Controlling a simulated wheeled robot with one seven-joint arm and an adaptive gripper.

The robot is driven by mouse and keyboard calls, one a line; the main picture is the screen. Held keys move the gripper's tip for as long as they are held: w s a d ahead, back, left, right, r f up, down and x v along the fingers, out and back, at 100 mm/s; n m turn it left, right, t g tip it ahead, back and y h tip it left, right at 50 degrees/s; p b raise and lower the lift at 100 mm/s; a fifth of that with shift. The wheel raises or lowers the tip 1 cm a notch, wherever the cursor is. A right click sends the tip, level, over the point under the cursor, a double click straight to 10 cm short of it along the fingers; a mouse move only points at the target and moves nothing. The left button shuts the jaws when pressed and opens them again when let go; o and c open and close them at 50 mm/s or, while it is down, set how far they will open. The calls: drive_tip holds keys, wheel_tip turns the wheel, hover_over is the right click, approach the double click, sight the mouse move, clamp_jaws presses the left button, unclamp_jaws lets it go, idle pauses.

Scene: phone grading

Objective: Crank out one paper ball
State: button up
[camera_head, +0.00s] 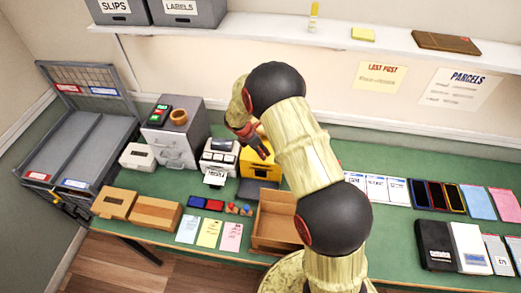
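A yellow box-like machine (255,168) stands on the green table in the middle of the view, partly hidden behind my arm. A dark grey tray or chute (258,190) is at its front. My gripper (262,152) is dark and reaches down at the top of the yellow machine, in front of its upper part. The fingers are small and overlap the machine, so I cannot tell whether they touch it or hold anything. I cannot make out a crank handle. No paper ball can be made out.
An open wooden box (275,243) is in front of the machine. A white printer (218,157) and a grey cabinet (173,152) stand to its left. Phones (437,195) and cards lie at the right. A shelf (375,40) runs above.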

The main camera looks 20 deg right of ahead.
drive_tip(key=c, duration=0.3)
clamp_jaws()
idle(0.3)
